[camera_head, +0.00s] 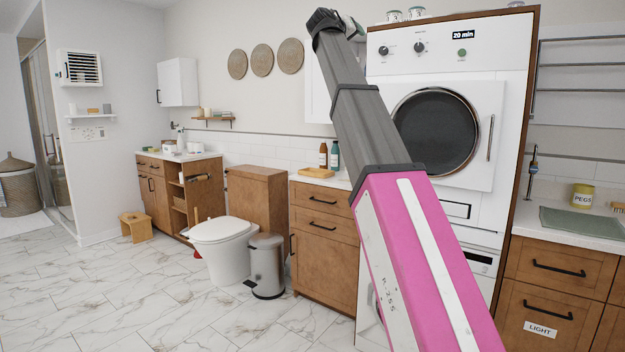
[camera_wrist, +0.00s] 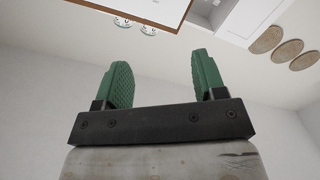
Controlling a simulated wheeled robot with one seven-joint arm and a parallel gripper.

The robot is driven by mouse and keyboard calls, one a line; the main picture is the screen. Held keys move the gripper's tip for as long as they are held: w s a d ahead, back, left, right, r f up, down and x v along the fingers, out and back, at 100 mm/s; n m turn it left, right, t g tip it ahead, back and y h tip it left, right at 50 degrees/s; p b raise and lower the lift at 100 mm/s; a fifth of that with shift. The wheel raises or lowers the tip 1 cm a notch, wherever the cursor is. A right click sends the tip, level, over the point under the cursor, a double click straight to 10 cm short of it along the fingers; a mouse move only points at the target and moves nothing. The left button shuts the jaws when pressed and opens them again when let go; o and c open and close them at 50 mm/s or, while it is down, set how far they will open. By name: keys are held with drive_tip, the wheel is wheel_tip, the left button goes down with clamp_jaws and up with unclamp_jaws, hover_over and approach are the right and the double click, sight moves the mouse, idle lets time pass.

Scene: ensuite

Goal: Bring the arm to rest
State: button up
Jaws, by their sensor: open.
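My gripper (camera_wrist: 157,84) is open and empty in the wrist view, its two green fingers apart with bare wall and ceiling beyond them. In the head view my pink and grey arm reaches up and forward, extended in front of the white dryer (camera_head: 483,115). The arm's far end is high, at the top of the picture left of the dryer. Only a bit of green shows there, and the fingers are mostly hidden.
The dryer's wooden housing (camera_head: 521,110) stands close to the arm. A wooden drawer cabinet (camera_head: 322,240), a steel bin (camera_head: 266,265) and a toilet (camera_head: 220,240) stand left of it. A counter (camera_head: 570,222) is at right. The marble floor (camera_head: 110,290) at left is clear.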

drive_tip(key=w+d+f+n+g+y, duration=0.1)
drive_tip(key=w+f+g+y, duration=0.1)
drive_tip(key=f, duration=2)
drive_tip(key=w+d+f+n+g+y, duration=0.1)
drive_tip(key=w+d+f+g+y, duration=0.15)
drive_tip(key=f, duration=1.85)
drive_tip(key=s+d+f+g+y, duration=0.15)
drive_tip(key=s+f, duration=0.25)
drive_tip(key=f, duration=0.9)
drive_tip(key=s+f+g, duration=0.2)
drive_tip(key=s+f, duration=0.2)
drive_tip(key=f, duration=0.8)
drive_tip(key=s+d+f+g+y, duration=0.1)
drive_tip(key=s+f+g+y, duration=0.3)
drive_tip(key=s+f, duration=2.1)
wheel_tip(320, 180, down, 4)
drive_tip(key=g, duration=0.2)
drive_tip(key=shift+s+m+g+y, duration=0.15)
drive_tip(key=shift+m+g+y, duration=0.15)
drive_tip(key=shift+m, duration=0.1)
